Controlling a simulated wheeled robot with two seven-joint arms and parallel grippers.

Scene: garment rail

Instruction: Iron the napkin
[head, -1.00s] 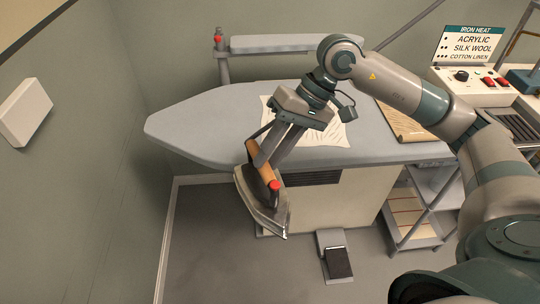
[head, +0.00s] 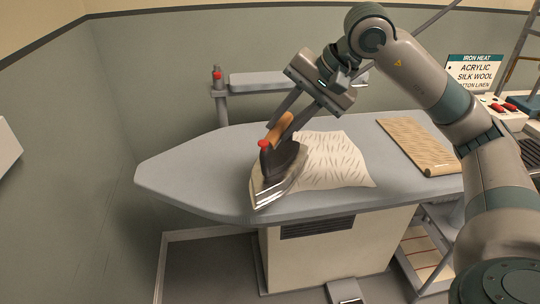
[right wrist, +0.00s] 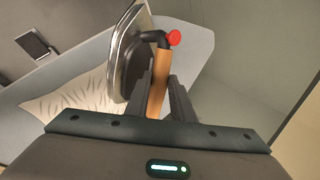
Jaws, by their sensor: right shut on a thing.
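The napkin (head: 335,160) is cream with dark streaks and lies on the grey ironing board (head: 190,172). It also shows in the right wrist view (right wrist: 85,95). My right gripper (head: 280,125) is shut on the orange-brown handle of the iron (head: 276,170), which has a red knob. The iron is tilted over the napkin's left end and hides part of it; I cannot tell whether it touches the cloth. In the right wrist view the handle lies between the fingers of the right gripper (right wrist: 160,95). My left gripper is not in view.
A tan streaked folded cloth or mat (head: 418,146) lies at the board's right end. A sign (head: 474,73) listing fabrics stands behind a control box with red switches (head: 508,108). A narrow padded arm (head: 275,80) is behind the board. The board's left end is clear.

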